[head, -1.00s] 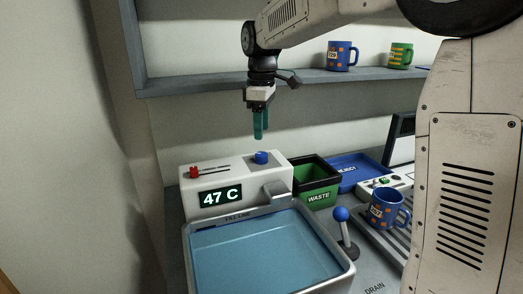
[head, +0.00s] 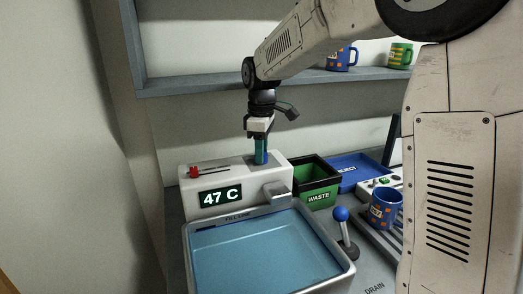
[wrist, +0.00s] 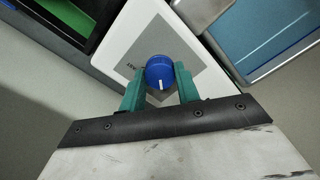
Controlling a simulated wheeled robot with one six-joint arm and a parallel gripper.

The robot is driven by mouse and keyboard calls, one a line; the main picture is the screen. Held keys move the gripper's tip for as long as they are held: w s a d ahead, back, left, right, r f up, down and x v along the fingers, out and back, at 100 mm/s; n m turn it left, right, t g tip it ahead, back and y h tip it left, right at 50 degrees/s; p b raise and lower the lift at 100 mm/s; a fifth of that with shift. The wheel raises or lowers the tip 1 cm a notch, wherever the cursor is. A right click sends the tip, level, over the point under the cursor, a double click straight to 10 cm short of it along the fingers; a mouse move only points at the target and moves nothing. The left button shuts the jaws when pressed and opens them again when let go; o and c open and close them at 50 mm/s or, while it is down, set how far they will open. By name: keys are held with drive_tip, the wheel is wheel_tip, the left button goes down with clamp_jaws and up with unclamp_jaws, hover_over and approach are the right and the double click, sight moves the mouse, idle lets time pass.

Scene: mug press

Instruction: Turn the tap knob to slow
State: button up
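The blue tap knob (wrist: 159,72) sits on a grey plate on top of the white tap unit (head: 222,172). A white mark on the knob points toward my gripper's palm in the wrist view, and the plate's lettering is partly hidden. My gripper (wrist: 158,78) is lowered around the knob, with one teal finger on each side. Thin gaps seem to show beside the knob, and I cannot tell whether the fingers touch it. In the head view my gripper (head: 261,158) hides most of the knob. The unit's display (head: 220,196) reads 47 C.
A red slider (head: 193,171) is at the unit's left. A water basin (head: 337,283) stands in front. The green waste bin (head: 318,197), blue reject tray (head: 361,166), blue-ball lever (head: 341,215) and a blue mug (head: 384,208) are to the right. A shelf with mugs (head: 341,58) is above.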

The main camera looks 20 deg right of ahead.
drive_tip(key=shift+c, duration=0.6)
drive_tip(key=m, duration=0.4)
drive_tip(key=shift+m, duration=0.4)
drive_tip(key=m, duration=0.4)
drive_tip(key=shift+m, duration=0.4)
drive_tip(key=shift+r, duration=0.1)
drive_tip(key=o, duration=1)
